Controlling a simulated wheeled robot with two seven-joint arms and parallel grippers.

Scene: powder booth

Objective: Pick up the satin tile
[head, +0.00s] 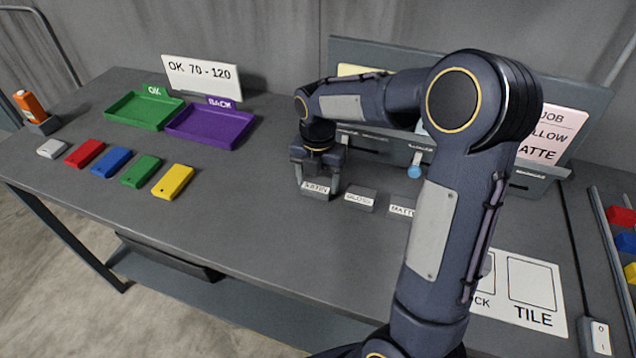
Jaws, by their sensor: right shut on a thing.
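The satin tile (315,189) is a small grey block with a white label reading SATIN, in the middle of the table in the head view. My right gripper (317,176) points down over it, its fingers at the tile's sides, shut on it. The tile seems to be at table height; I cannot tell if it is clear of the surface. A similar grey tile labelled GLOSS (359,200) lies just to its right, and a MATTE tile (402,209) lies further right, partly hidden by my right arm. My left gripper is not in view.
A green OK tray (143,124) and purple BACK tray (211,142) stand at the back left. Several coloured blocks lie in a row at left, including a yellow one (173,181). A white TILE card (533,317) lies at front right. The front middle of the table is clear.

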